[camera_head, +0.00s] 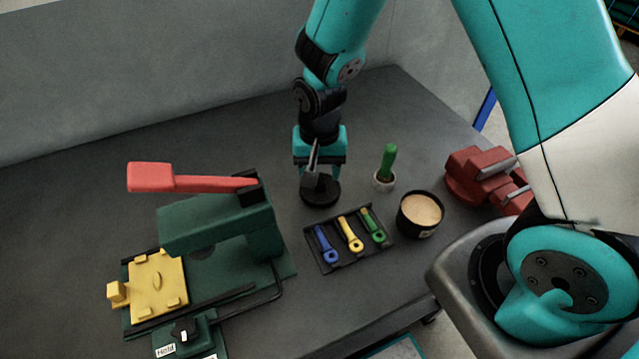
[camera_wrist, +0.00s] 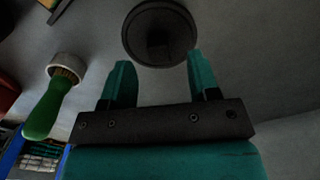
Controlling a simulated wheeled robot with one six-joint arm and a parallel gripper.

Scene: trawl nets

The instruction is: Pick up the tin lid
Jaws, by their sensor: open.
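The tin lid is a dark round disc (camera_head: 321,194) lying on the grey table, just below my gripper (camera_head: 316,168) in the head view. In the wrist view the lid (camera_wrist: 160,14) is at the top centre, with a darker block-like raised part in its middle. My gripper (camera_wrist: 160,72) is open, its two teal fingers apart and nothing between them. The lid shows beyond the fingertips, roughly centred on the gap. In the head view the gripper partly covers the lid, and I cannot tell whether it touches.
An open black tin (camera_head: 420,213) with pale contents stands to the right. A green-handled brush (camera_head: 387,165) stands behind it. A black tray (camera_head: 327,264) holds coloured tools in front. A green press (camera_head: 222,222) with a red lever is left, a red vise (camera_head: 480,175) far right.

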